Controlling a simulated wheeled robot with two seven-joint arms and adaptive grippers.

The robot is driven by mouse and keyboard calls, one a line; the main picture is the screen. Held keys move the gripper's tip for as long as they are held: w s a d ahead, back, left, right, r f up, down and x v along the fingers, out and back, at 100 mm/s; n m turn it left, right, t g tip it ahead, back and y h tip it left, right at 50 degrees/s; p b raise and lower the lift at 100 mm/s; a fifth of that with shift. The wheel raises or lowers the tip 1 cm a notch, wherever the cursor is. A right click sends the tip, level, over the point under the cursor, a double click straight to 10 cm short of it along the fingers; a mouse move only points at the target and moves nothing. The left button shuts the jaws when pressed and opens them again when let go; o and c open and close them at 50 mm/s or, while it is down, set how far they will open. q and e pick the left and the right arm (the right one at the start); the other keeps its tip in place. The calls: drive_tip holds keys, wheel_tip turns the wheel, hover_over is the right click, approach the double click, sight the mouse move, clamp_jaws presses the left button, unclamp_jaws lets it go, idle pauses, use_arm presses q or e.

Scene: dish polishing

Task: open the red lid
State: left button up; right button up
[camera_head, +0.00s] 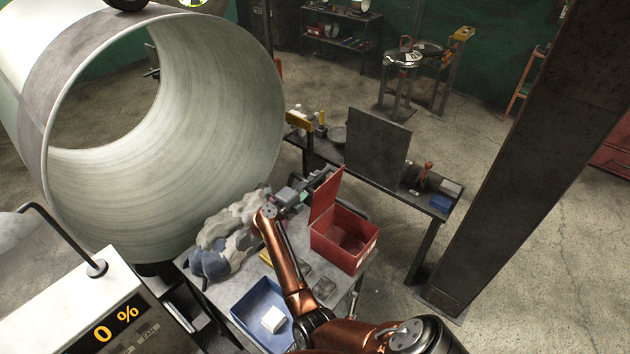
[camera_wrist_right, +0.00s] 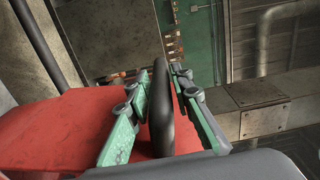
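The red lid (camera_head: 325,196) stands raised, near upright, at the left edge of the open red box (camera_head: 345,243). The box's inside shows and looks empty. My right gripper (camera_head: 304,194) is at the left, outer side of the lid. In the right wrist view its two green fingers (camera_wrist_right: 169,72) lie close on either side of a dark handle (camera_wrist_right: 161,110), in front of the red lid face (camera_wrist_right: 60,128). My left gripper is not in view.
A blue tray (camera_head: 246,310) with a white block (camera_head: 273,319) sits on the work table left of my arm. Grey and blue cloths or gloves (camera_head: 225,245) lie behind it. A large metal cylinder (camera_head: 200,120) fills the upper left. A dark bench (camera_head: 430,196) stands behind the box.

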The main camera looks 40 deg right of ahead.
drive_tip(key=shift+o, duration=1.3)
drive_tip(key=v, duration=0.7)
drive_tip(key=shift+a, duration=0.25)
